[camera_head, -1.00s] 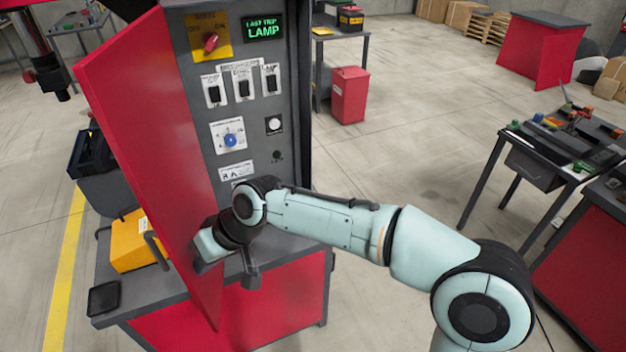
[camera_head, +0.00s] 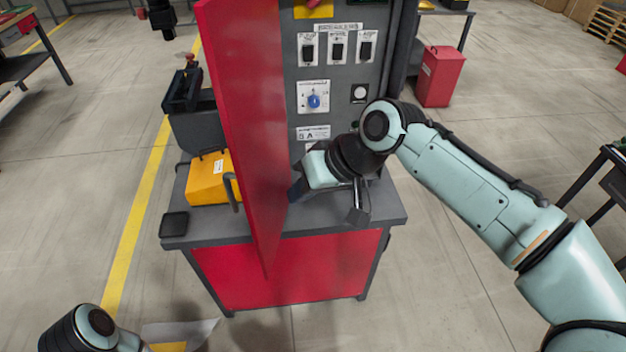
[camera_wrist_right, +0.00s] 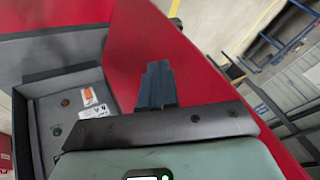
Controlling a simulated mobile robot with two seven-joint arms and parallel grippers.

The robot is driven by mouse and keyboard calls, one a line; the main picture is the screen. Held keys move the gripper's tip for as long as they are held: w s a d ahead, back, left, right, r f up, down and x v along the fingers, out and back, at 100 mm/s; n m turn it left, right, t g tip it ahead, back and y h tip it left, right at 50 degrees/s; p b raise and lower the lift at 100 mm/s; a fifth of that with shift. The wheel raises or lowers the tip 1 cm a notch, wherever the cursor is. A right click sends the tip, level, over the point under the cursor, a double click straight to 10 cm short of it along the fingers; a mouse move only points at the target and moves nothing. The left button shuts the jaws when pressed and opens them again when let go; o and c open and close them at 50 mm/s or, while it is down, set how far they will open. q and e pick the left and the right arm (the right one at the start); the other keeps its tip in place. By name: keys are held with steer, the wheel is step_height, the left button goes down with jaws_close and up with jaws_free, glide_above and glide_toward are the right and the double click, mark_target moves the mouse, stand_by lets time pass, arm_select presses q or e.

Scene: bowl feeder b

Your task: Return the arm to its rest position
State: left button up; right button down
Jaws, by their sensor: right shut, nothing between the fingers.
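My right arm reaches in from the right in the head view. My right gripper (camera_head: 297,189) is beside the inner face of the open red door (camera_head: 243,130), low in front of the grey control panel (camera_head: 335,78). The wrist view shows its dark fingers (camera_wrist_right: 157,85) together and empty, with the red door close behind them. I cannot tell whether they touch it. Part of my left arm shows at the bottom left of the head view; its gripper is not in view.
The grey bench top (camera_head: 330,214) lies under my right gripper. A yellow case (camera_head: 207,184) and a small black tray (camera_head: 174,225) are on the door's other side. A red bin (camera_head: 441,76) stands behind right. Open floor lies right of the bench.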

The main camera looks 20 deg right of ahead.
steer(key=shift+v, duration=1.55)
steer(key=w+f+m+g+h, duration=0.1)
steer(key=w+f+m, duration=0.1)
steer(key=f, duration=1.4)
steer(key=w+f+m+g, duration=0.1)
steer(key=w+f, duration=0.2)
steer(key=f, duration=1.4)
steer(key=s+d+f+m+g+h, duration=0.1)
steer(key=s+f, duration=0.6)
steer(key=f, duration=0.3)
steer(key=s+d+f+m+g, duration=0.1)
steer(key=s+f, duration=0.6)
steer(key=f, duration=0.3)
steer(key=s+f+m, duration=0.1)
steer(key=s+f, duration=0.4)
steer(key=s, duration=0.6)
steer(key=shift+s+a+f+g, duration=0.2)
steer(key=shift+s+a+g, duration=0.1)
steer(key=shift+s+a, duration=0.1)
steer(key=shift+d, duration=0.1)
